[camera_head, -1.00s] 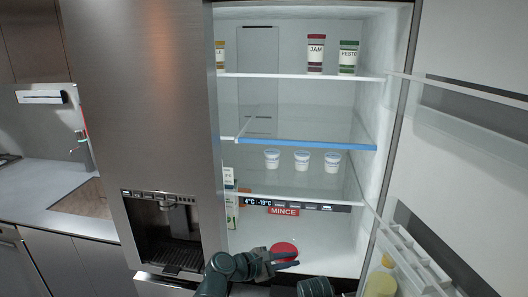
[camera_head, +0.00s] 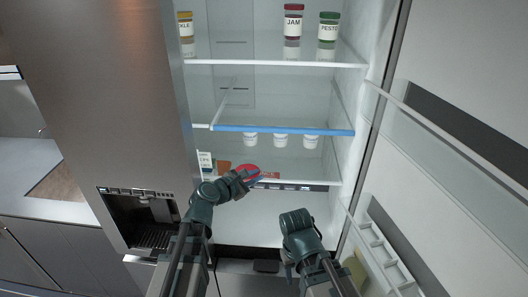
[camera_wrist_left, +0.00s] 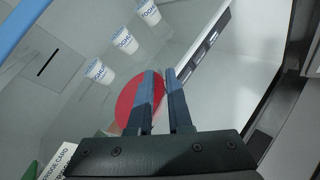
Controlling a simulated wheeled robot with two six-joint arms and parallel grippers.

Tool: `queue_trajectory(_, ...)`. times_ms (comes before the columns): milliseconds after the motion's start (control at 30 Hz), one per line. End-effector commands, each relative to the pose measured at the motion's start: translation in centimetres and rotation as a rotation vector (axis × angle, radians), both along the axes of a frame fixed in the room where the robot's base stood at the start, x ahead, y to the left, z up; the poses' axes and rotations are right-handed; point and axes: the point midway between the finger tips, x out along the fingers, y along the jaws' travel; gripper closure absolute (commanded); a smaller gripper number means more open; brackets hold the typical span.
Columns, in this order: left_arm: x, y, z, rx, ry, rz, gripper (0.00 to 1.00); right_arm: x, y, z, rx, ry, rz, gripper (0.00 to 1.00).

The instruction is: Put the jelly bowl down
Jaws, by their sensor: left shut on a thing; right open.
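The jelly bowl (camera_head: 246,168) shows as a round red shape at the height of the lower glass shelf (camera_head: 325,181). My left gripper (camera_head: 251,177) is shut on it. In the left wrist view the red disc (camera_wrist_left: 126,105) lies by the fingertips of my left gripper (camera_wrist_left: 161,75), partly hidden behind one finger. I cannot tell whether the bowl touches the shelf. My right gripper (camera_head: 294,217) is open and empty, lower and to the right, in front of the fridge.
Three yogurt cups (camera_head: 280,141) stand behind, under the blue-edged shelf (camera_head: 285,131). Jars, one labelled jam (camera_head: 293,22), stand on the top shelf. The open fridge door (camera_head: 430,150) is at right.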

Motion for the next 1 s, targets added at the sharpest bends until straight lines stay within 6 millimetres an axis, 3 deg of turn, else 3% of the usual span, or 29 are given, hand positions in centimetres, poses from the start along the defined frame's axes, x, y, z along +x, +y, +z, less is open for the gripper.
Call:
queue_trajectory(33,1.8,-0.8,0.0,-0.001,0.0,-0.003,1.0,0.0,0.0,0.0,0.0,0.0,0.0,0.5)
queue_trajectory(100,3.3,-1.8,0.0,0.001,-0.001,-0.004,1.0,0.0,0.0,0.0,0.0,0.0,0.0,0.5)
queue_trajectory(400,9.1,-5.5,0.0,0.0,-0.001,-0.002,1.0,0.0,0.0,0.0,0.0,0.0,0.0,0.5)
queue_trajectory(600,10.7,-6.6,0.0,-0.001,0.0,-0.001,1.0,0.0,0.0,0.0,0.0,0.0,0.0,0.5)
queue_trajectory(867,11.0,-6.8,0.0,-0.001,-0.001,0.0,1.0,0.0,0.0,0.0,0.0,0.0,0.0,0.5)
queue_trajectory(1000,12.4,-7.5,0.0,-0.001,0.0,-0.001,1.0,0.0,0.0,0.0,0.0,0.0,0.0,0.5)
